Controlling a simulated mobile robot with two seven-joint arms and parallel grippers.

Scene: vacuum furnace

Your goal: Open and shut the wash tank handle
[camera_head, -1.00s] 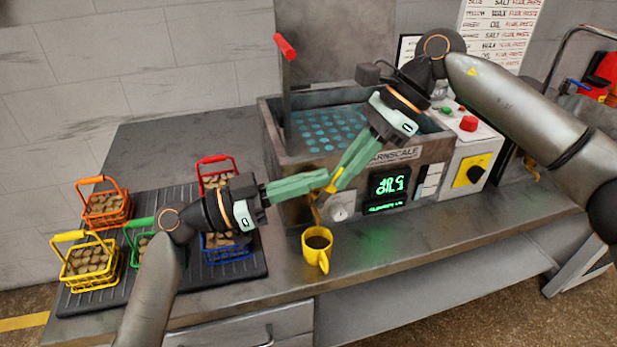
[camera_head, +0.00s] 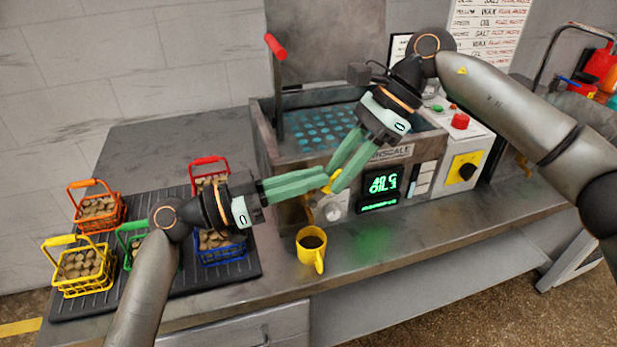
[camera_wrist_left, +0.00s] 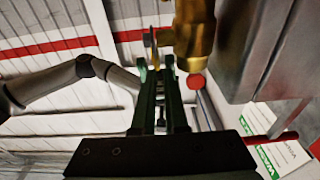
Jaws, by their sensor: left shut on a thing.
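The wash tank (camera_head: 262,135) is a grey metal basin of bluish liquid on the bench. Its yellow handle (camera_head: 331,182) is at the front of the tank, above a brass valve, mostly hidden by my fingers. My left gripper (camera_head: 326,180) comes in from the left with its green fingers shut on the handle. In the left wrist view the brass valve (camera_wrist_left: 194,35) stands just right of the fingertips, with the thin yellow handle (camera_wrist_left: 152,48) between them. My right gripper (camera_head: 340,182) reaches down from the upper right. Its fingers are apart, with the tips beside the handle.
A yellow mug (camera_head: 311,247) of dark liquid stands on the bench just below the grippers. Several coloured baskets of brown pieces sit on a black ribbed mat (camera_head: 180,278) at left. A control box (camera_head: 466,160) stands right of the tank.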

